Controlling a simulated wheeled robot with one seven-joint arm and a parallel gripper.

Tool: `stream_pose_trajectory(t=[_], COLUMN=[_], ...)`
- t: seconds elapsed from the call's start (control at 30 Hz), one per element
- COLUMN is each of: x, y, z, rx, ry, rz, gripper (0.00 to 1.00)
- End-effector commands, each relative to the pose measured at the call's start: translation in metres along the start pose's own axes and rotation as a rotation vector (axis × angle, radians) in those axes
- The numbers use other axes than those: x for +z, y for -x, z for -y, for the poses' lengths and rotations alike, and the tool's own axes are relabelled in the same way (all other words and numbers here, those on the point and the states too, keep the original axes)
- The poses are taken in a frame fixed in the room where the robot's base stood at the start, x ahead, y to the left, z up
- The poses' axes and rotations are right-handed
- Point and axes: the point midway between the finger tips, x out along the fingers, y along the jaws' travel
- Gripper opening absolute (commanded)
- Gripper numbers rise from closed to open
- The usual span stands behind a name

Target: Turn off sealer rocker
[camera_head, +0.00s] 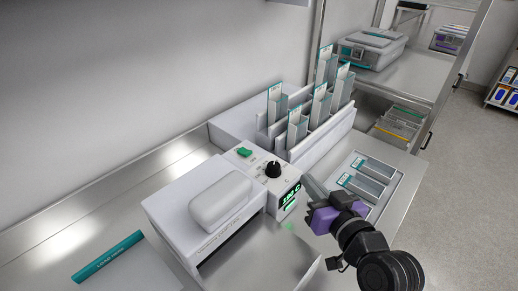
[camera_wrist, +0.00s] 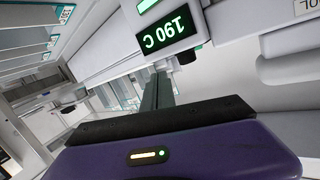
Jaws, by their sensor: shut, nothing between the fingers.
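The sealer (camera_head: 200,215) is a white machine on the steel counter, with a rounded white cover on top. Its green rocker (camera_head: 244,152) sits on the top of the control block, behind and left of a black knob (camera_head: 273,169). A lit green display (camera_head: 290,197) is on the block's front; in the wrist view the display (camera_wrist: 166,33) reads 190 C upside down. My gripper (camera_head: 309,181) is shut and empty, just right of the control block, apart from the rocker.
A white rack (camera_head: 330,138) with several upright pouches stands behind the sealer. A tray with flat pouches (camera_head: 372,170) lies to the right. A teal-edged item (camera_head: 107,257) lies at front left. A grey lidded case (camera_head: 370,48) sits on the far counter.

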Motion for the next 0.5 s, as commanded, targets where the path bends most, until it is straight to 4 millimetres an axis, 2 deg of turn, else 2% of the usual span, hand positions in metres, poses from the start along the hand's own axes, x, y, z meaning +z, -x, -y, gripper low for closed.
stream_pose_trajectory(t=[0.03,0.1,0.3,0.5], x=[-0.015,-0.033,-0.078,-0.096], y=[-0.01,-0.022,-0.05,-0.061], z=[0.002,0.008,0.029,0.057], rx=[-0.02,-0.053,-0.164,-0.313], ry=[0.014,0.032,0.104,0.211], rz=[-0.007,-0.006,0.037,0.159], gripper=[0.0,0.0,0.0,0.0])
